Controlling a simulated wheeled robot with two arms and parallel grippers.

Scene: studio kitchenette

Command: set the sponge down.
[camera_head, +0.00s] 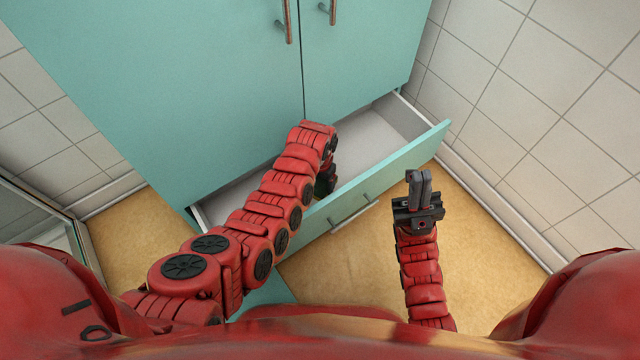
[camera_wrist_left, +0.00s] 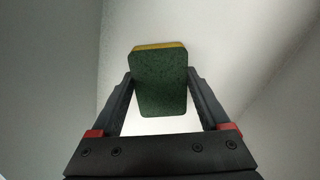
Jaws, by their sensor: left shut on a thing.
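The sponge (camera_wrist_left: 160,85) is green with a thin yellow layer along its top edge in the left wrist view. My left gripper (camera_head: 325,185) reaches into the open drawer, and its tips are mostly hidden behind my arm in the head view. In the left wrist view its two fingers (camera_wrist_left: 160,100) are shut on the sponge from both sides. The sponge does not show in the head view. I cannot tell whether it touches the drawer floor. My right gripper (camera_head: 419,188) is empty, with its fingers close together, in front of the drawer at the right.
The white-lined drawer (camera_head: 368,138) is pulled out from the teal cabinet (camera_head: 190,90). Its front panel (camera_head: 405,165) carries a metal handle (camera_head: 354,214). The visible drawer floor looks empty. A tiled wall (camera_head: 550,110) stands at the right, and tan floor (camera_head: 490,245) is clear.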

